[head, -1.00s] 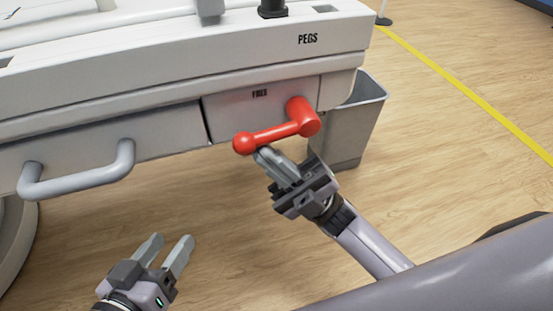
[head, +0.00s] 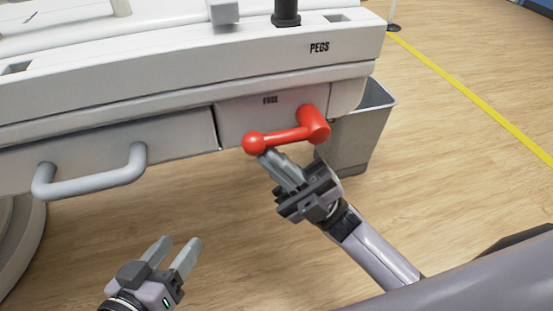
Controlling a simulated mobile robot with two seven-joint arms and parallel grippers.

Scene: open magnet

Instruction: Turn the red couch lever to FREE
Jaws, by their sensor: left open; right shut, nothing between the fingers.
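The red lever (head: 290,135) is on the side panel of the white couch (head: 180,110). Its pivot is at the right and its ball knob is at the left, so the arm lies nearly level, with the knob slightly lower. The dark FREE label (head: 270,100) is on the panel above the lever's arm. My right gripper (head: 265,157) is shut and empty, with its fingertips just below the ball knob; I cannot tell whether they touch it. My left gripper (head: 179,246) is open and empty, low at the left over the floor.
A grey handle bar (head: 90,180) sticks out from the couch side at the left. A grey bin (head: 360,130) stands behind the lever at the right. The word PEGS (head: 319,48) marks the couch edge. Wooden floor (head: 450,190) is clear at the right.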

